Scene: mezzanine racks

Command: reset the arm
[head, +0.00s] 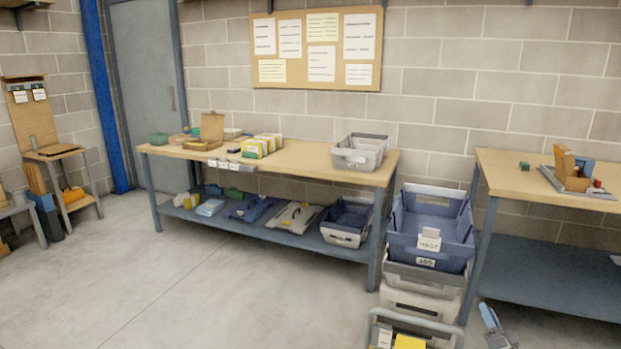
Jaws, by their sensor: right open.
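My right gripper (490,318) shows small at the bottom edge, right of centre, over the concrete floor. It is open, and I see nothing between its fingers. It is just right of a stack of crates and in front of the right-hand workbench. Most of my right arm is out of the picture. My left gripper is not in view.
A blue tote (431,232) tops the stack of grey crates (423,303). The right workbench (510,182) has a blue lower shelf. A long workbench (300,160) with bins and boxes stands at the wall. The floor (220,290) at centre left is clear.

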